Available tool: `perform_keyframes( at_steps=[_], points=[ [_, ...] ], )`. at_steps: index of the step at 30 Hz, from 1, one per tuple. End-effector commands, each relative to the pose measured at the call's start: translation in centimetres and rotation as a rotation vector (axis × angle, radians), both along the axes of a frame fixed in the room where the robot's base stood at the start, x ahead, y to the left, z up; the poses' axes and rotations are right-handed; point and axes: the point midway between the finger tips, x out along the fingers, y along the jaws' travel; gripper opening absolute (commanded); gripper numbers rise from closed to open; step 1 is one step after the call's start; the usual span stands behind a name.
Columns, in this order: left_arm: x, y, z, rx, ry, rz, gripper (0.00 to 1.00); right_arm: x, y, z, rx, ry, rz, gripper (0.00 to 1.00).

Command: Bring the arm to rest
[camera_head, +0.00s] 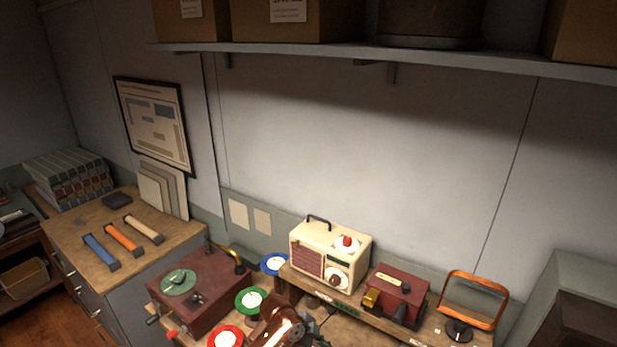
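Neither of my grippers can be made out in the head view. A brown, shiny shape (280,325) with bright glints shows at the bottom edge, cut off by the frame; I cannot tell what it is. Around it on the bench are a dark red record player (205,290) with a green disc, a green reel (251,300), a red reel (226,338) and a blue reel (274,263).
A cream radio (330,254), a red box-shaped device (396,294) and an orange frame (473,300) stand on a raised ledge. A shelf (400,57) with boxes runs overhead. The left counter (82,232) holds several handled bars.

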Motion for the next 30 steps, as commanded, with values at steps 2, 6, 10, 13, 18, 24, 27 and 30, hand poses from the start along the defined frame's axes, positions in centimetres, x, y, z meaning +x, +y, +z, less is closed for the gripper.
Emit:
perform_keyframes(
  at_steps=[2,6,10,13,18,24,27,30],
  points=[
    [-1.9,2.0,-2.6,-0.019,0.040,0.111,0.15,0.0,0.0,0.0,0.000,0.000,0.000,0.40],
    [-4.9,6.4,-6.0,-0.039,0.100,0.332,0.15,0.0,0.0,0.0,0.000,0.000,0.000,0.40],
    [-8.2,11.4,-8.6,-0.046,0.152,0.561,0.15,0.0,0.0,0.0,0.000,0.000,0.000,0.40],
    [-11.2,15.8,-10.4,-0.041,0.189,0.748,0.15,0.0,-0.1,0.0,0.000,0.000,0.001,0.40],
    [-17.5,24.2,-12.3,-0.011,0.237,1.084,0.15,-0.1,-0.1,0.0,-0.001,0.001,0.001,0.40],
    [-24.1,31.8,-12.6,0.040,0.253,1.376,0.15,-0.1,-0.2,0.0,-0.002,0.001,0.001,0.40],
    [-26.6,34.3,-12.3,0.062,0.253,1.474,0.15,-0.1,-0.2,0.0,-0.002,0.001,0.001,0.40],
    [-28.8,36.4,-12.0,0.082,0.249,1.558,0.15,-0.1,-0.2,0.0,-0.002,0.001,0.001,0.40]
  ],
)
